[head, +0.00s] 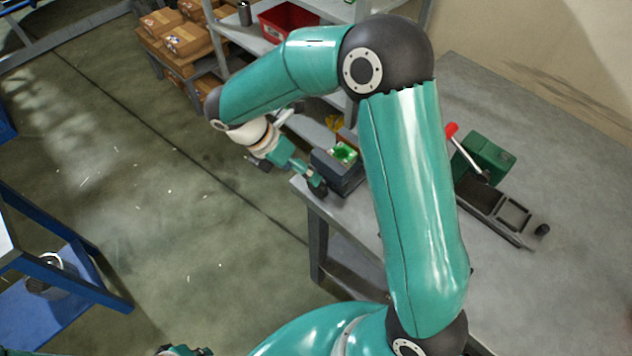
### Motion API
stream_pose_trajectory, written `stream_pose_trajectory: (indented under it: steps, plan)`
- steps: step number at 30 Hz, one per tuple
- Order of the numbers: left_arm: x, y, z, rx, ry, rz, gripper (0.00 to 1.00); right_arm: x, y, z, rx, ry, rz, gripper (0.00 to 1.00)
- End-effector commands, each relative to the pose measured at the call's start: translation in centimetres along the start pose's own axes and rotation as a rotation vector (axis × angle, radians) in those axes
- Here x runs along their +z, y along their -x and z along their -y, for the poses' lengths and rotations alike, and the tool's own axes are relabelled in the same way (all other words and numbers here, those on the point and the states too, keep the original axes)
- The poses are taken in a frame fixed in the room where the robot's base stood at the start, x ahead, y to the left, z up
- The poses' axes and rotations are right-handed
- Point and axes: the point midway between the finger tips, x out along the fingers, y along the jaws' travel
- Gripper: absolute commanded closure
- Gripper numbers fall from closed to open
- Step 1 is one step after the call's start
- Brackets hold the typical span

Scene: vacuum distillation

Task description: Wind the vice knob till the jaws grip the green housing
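A dark grey block that looks like the vice (345,178) stands at the near left corner of the grey table. A small bright green piece, apparently the green housing (343,152), sits in its top. I cannot tell whether the jaws touch it. My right arm arches over the table, and its gripper (314,184) is at the left side of the vice, by the table edge. The knob is not distinguishable; the gripper may cover it. The fingers are too small to tell open from shut. Part of what seems my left gripper (183,351) shows at the bottom edge, mostly cut off.
A green device with a red-tipped lever (484,157) stands on the table (540,290) to the right, behind my upper arm. A shelf with a red bin (288,20) and cardboard boxes (187,40) is behind. A blue bench (65,275) stands at left. Open floor lies between.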

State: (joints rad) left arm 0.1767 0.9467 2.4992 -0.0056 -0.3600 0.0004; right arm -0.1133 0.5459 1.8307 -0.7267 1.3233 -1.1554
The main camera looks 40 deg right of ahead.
Motion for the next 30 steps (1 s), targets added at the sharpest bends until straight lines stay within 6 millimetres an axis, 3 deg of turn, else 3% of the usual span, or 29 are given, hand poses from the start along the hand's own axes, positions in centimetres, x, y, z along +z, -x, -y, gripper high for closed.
stream_pose_trajectory:
  steps: [3, 10, 15, 24, 30]
  plan:
    - [0.0, 0.3, -0.1, 0.000, 0.000, 0.000, 1.00, 0.0, -2.6, 0.1, -0.006, 0.003, -0.001, 0.13]
    - [0.0, 0.6, -0.2, 0.000, 0.000, 0.000, 1.00, -0.1, -6.1, 0.0, -0.003, 0.003, 0.000, 0.13]
    - [0.0, 0.7, -0.2, 0.000, 0.000, -0.001, 1.00, -0.1, -7.2, -0.1, 0.001, 0.002, 0.000, 0.13]
    - [0.0, 0.6, -0.2, 0.000, 0.000, -0.001, 1.00, -0.1, -7.4, -0.1, 0.001, 0.003, 0.000, 0.13]
    - [0.0, 0.6, -0.2, 0.000, 0.000, -0.001, 1.00, -0.1, -7.4, -0.1, 0.002, 0.003, 0.000, 0.45]
